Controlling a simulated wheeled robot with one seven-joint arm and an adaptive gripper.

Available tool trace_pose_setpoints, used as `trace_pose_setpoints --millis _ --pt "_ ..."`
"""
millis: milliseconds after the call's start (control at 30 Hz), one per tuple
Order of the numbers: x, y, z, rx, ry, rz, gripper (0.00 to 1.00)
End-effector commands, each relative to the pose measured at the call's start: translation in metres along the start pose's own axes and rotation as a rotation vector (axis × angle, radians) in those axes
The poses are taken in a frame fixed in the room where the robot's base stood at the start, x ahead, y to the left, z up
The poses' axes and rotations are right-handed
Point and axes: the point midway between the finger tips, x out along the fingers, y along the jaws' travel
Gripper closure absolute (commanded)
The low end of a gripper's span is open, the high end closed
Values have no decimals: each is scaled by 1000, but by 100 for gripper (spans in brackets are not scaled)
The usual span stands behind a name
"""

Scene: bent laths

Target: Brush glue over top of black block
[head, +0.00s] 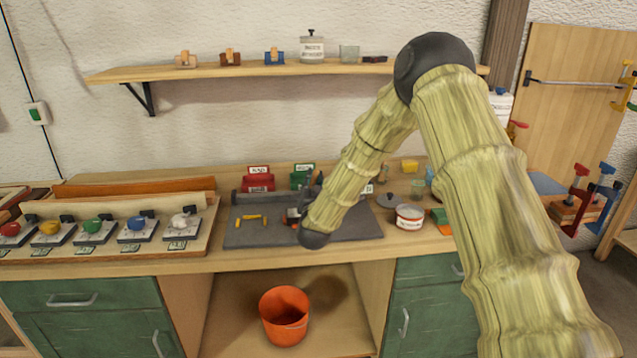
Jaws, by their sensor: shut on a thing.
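My gripper (308,196) is small in the head view, over the grey mat (265,236), and partly hidden behind my own forearm. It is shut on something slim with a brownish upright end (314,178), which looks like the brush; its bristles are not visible. A small dark and red piece (293,213) sits just left of the gripper; I cannot tell whether it is the black block or whether anything touches it. An open white tin with a red label (409,218), perhaps the glue, stands right of the mat. No glue film can be made out.
Yellow pieces (252,217) lie on the mat. Red (258,181) and green (300,178) holders stand behind it. A board with coloured knobs (110,232) is at left. An orange bucket (284,316) sits below the worktop. A wall shelf (240,71) runs above.

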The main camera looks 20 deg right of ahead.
Motion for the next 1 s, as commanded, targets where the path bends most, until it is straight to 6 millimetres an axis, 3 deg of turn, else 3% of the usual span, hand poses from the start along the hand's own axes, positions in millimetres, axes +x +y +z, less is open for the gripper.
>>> trace_pose_setpoints --millis 800,1000 --pt "-5 -40 14 0 -1 -1 100" --pt "-5 -40 14 0 -1 0 100"
